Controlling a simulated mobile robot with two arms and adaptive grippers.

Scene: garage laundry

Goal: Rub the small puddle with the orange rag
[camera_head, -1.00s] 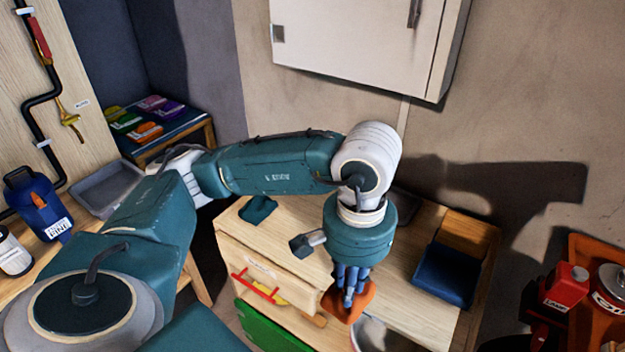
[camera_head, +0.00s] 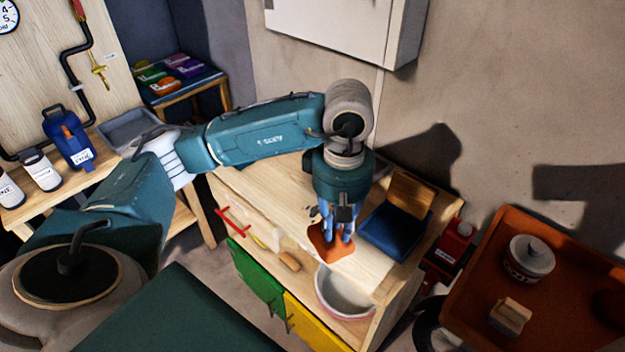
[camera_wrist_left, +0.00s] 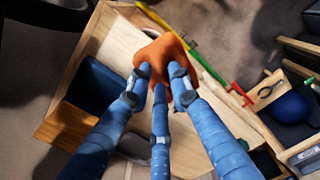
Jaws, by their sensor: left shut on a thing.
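My left gripper (camera_head: 338,232) is shut on the orange rag (camera_head: 328,252), which is bunched and hangs below the blue fingers. It is over the right part of the wooden workbench top (camera_head: 268,190), near its front edge. I cannot tell whether the rag touches the wood. In the left wrist view the rag (camera_wrist_left: 160,50) shows beyond the fingertips (camera_wrist_left: 160,80). I cannot make out the small puddle for sure in either view; the rag and fingers hide part of the top. My right gripper is not in view.
A dark blue bin (camera_head: 392,235) stands on the bench close right of the gripper. The bench's left part is mostly clear.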

